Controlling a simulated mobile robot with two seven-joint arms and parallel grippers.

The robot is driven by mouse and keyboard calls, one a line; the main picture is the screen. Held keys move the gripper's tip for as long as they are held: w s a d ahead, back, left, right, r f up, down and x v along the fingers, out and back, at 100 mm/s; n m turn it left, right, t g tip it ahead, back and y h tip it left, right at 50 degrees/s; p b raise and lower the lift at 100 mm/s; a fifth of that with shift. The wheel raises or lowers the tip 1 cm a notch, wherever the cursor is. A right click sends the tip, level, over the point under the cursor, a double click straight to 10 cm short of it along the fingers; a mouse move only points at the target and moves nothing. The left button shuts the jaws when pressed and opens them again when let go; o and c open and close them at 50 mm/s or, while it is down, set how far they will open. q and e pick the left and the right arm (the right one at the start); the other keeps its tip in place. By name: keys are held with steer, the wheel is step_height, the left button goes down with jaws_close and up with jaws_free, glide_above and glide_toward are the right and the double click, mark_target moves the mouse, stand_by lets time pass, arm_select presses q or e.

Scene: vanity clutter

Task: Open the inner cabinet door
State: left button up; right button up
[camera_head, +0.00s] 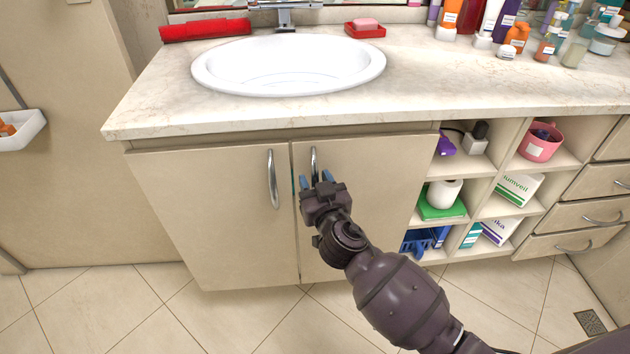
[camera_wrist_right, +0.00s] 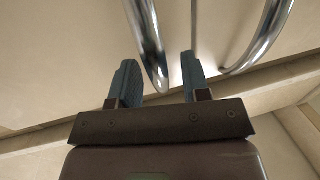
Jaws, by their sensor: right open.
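Two beige cabinet doors sit side by side under the sink counter: the left door (camera_head: 205,215) and the right door (camera_head: 375,190). Each has a curved chrome handle near their shared seam, the left handle (camera_head: 272,180) and the right handle (camera_head: 314,160). A narrow dark gap shows between the doors. My right gripper (camera_head: 315,180) is open at the right handle, with its blue fingers on either side of the handle's lower part. In the right wrist view, one handle (camera_wrist_right: 147,45) reaches down between the open fingertips (camera_wrist_right: 158,65); the other handle (camera_wrist_right: 262,40) is further right. I cannot tell if they touch. My left gripper is out of view.
The counter (camera_head: 150,105) overhangs the doors and holds a sink (camera_head: 290,65). Open shelves with toiletries (camera_head: 440,195) and drawers (camera_head: 605,180) stand to the right. The tiled floor (camera_head: 130,310) in front of the left door is clear.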

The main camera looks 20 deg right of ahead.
steer(key=shift+w, duration=0.1)
jaws_close()
stand_by(0.4)
